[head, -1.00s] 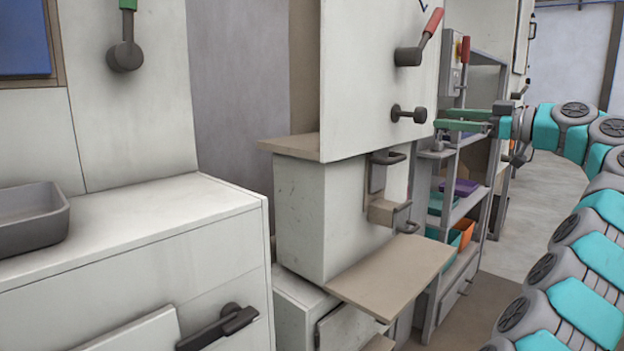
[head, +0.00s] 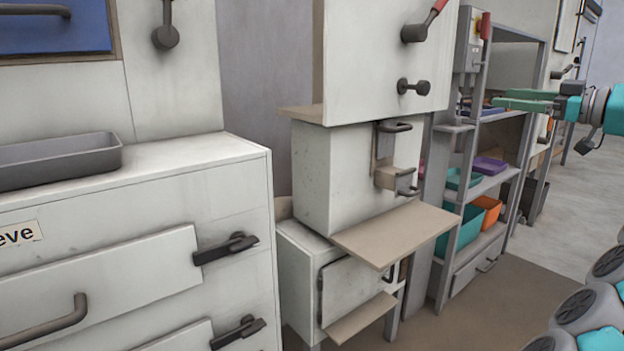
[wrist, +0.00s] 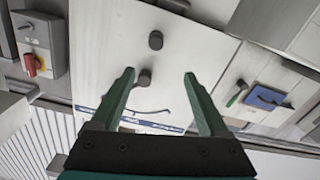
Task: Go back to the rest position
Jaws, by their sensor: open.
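My gripper (head: 530,100) is at the right of the head view, its green fingers pointing left, in front of the shelf rack. In the wrist view my gripper (wrist: 160,85) has its two green fingers spread wide with nothing between them. Beyond the fingers in the wrist view is a pale panel (wrist: 190,50) with dark round knobs (wrist: 145,77). The fingers seem apart from it.
A pale bagger cabinet (head: 385,60) with a red-handled lever (head: 425,25) stands mid-view, a beige shelf (head: 395,233) jutting from it. A sieve cabinet (head: 150,190) with a grey tray (head: 60,160) is at left. A rack holds coloured bins (head: 487,215). Floor (head: 570,200) shows at right.

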